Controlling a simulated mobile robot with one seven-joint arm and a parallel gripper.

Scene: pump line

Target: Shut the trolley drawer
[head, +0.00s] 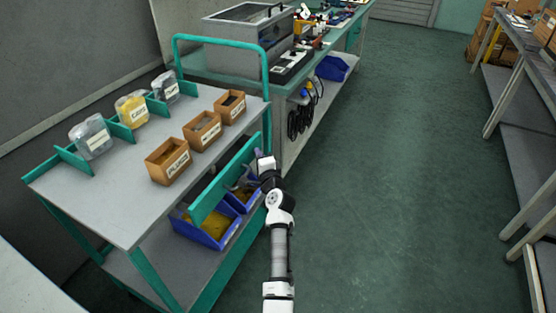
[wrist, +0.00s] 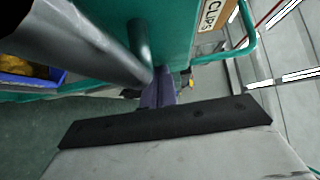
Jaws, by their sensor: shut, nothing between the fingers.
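The trolley (head: 120,205) stands at the left, with a grey top and teal frame. Its drawer (head: 222,184) has a teal front under the top's right edge. The front stands out from the trolley, with a dark gap behind it, so the drawer is partly open. My gripper (head: 261,156) is at the far end of the drawer front. Its purple fingers (wrist: 158,90) are shut and empty, close to the front; I cannot tell whether they touch.
Labelled brown bins (head: 168,163) and clear jars (head: 92,138) stand on the trolley top. Blue bins (head: 208,232) sit on the lower shelf. A workbench (head: 290,95) with hanging black cables stands beyond the trolley. The floor (head: 400,190) to the right is clear.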

